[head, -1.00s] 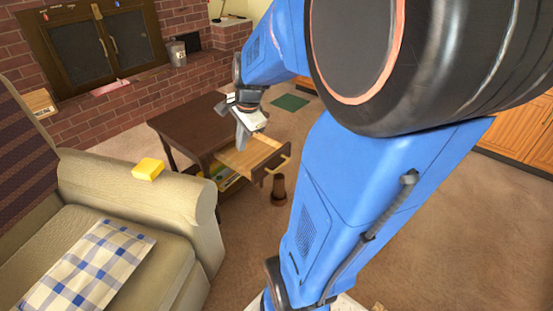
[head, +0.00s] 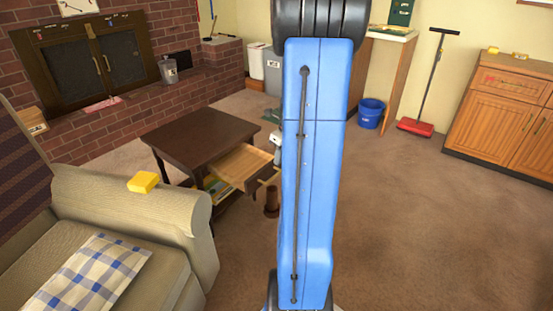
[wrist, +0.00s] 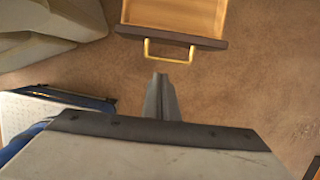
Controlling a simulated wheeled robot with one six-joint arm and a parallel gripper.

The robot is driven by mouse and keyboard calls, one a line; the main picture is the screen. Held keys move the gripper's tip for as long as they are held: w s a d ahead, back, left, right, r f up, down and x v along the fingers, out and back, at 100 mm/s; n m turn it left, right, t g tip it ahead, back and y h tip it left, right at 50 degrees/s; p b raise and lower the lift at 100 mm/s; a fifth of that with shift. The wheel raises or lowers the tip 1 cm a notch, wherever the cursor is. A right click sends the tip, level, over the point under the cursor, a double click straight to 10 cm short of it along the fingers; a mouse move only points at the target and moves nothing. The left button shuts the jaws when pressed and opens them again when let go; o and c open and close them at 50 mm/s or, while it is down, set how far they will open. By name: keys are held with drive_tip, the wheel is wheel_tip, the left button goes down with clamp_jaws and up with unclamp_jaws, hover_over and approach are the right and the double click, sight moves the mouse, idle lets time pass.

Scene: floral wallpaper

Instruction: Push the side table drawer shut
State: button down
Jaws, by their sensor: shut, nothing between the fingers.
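The dark brown side table (head: 190,134) stands left of centre in the head view. Its drawer (head: 240,163) is pulled out, with a pale wooden inside that looks empty. In the wrist view the drawer's dark front edge (wrist: 205,42) and yellow handle (wrist: 150,52) lie ahead of the fingertips. My gripper (wrist: 160,78) is shut and empty, pointing toward the handle with a small gap in the picture; I cannot tell if they touch. In the head view my blue arm hides most of the gripper and the drawer's right end.
A beige sofa (head: 100,225) with a yellow block (head: 143,182) on its armrest stands left of the table. A brown pot-like object (head: 271,205) stands on the floor below the drawer. A blue bucket (head: 370,115) is further back. The carpet at right is clear.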

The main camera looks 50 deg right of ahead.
sight(267, 167)
drive_tip(key=w+f, duration=0.1)
drive_tip(key=f, duration=0.1)
drive_tip(key=w+f, duration=0.1)
drive_tip(key=f, duration=0.2)
drive_tip(key=w+f, duration=0.2)
drive_tip(key=shift+a+f, duration=0.2)
drive_tip(key=shift+a, duration=0.05)
drive_tip(key=shift+w, duration=0.95)
drive_tip(key=w, duration=0.7)
drive_tip(key=w+a, duration=0.1)
drive_tip(key=w, duration=1.3)
drive_tip(key=shift+a, duration=0.35)
